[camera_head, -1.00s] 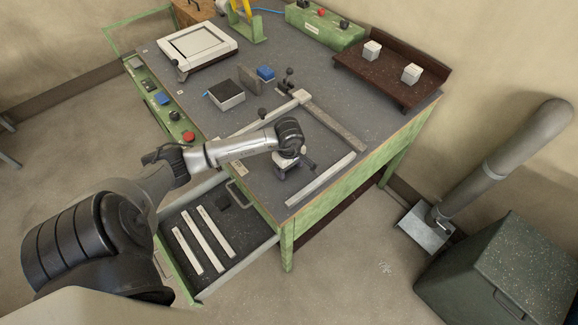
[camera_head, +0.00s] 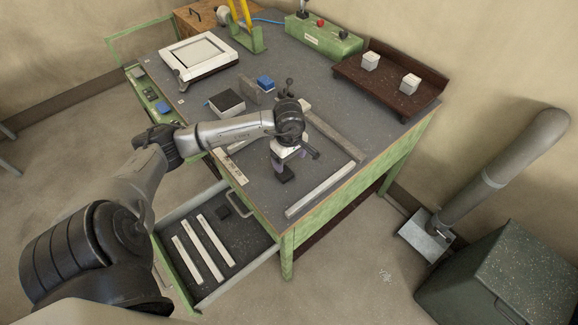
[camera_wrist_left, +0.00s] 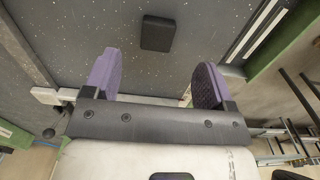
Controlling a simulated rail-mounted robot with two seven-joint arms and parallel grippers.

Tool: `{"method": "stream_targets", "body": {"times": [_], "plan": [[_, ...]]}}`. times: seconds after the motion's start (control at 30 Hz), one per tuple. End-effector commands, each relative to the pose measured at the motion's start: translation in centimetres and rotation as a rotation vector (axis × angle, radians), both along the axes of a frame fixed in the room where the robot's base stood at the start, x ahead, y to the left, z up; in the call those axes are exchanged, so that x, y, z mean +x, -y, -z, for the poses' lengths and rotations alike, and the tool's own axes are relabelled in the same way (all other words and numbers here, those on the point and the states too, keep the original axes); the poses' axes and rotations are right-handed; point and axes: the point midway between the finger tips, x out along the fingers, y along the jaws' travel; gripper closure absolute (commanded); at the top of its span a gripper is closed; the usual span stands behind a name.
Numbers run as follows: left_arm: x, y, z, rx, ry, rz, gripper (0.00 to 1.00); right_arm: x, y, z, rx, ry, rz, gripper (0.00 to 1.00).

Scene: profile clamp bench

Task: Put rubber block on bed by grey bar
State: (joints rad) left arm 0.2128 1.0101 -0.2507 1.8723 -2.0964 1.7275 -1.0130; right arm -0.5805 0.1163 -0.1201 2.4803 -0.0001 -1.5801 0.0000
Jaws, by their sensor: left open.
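A small black rubber block (camera_head: 287,174) lies on the dark grey bed (camera_head: 262,187) near the front of the bench. It also shows in the left wrist view (camera_wrist_left: 158,33), flat on the speckled surface and apart from the fingers. My left gripper (camera_head: 282,152) is open above the block, with its purple fingers (camera_wrist_left: 156,78) spread and nothing between them. The long grey bar (camera_head: 335,135) lies on the bed to the right of the gripper. A gap of bare bed separates block and bar. My right gripper is not in view.
A pale bar (camera_head: 320,190) lies along the front right of the bed. The open drawer (camera_head: 262,250) holds pale strips and a black block (camera_head: 240,207). A dark box (camera_head: 227,102) and blue block (camera_head: 265,82) stand behind my arm. A brown tray (camera_head: 385,92) is back right.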

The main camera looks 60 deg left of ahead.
Motion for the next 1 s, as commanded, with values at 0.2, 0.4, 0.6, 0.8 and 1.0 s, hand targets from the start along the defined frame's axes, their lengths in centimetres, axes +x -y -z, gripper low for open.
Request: {"method": "stream_targets", "body": {"times": [0.2,0.4,0.6,0.8,1.0], "plan": [[0.0,0.1,-2.0,-0.006,0.001,0.000,0.22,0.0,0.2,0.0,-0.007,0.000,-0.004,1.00],[0.5,5.8,-0.7,-0.238,0.083,-0.012,0.22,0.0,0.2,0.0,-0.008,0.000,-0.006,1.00],[0.7,18.4,-1.8,-0.858,0.216,-0.192,0.22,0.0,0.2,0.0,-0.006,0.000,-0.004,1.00],[0.9,24.9,-7.5,-1.509,0.226,-0.614,0.22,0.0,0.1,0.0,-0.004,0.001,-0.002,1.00],[1.6,23.6,-10.7,-2.033,0.107,-1.247,0.22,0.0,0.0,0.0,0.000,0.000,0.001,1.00]]}}
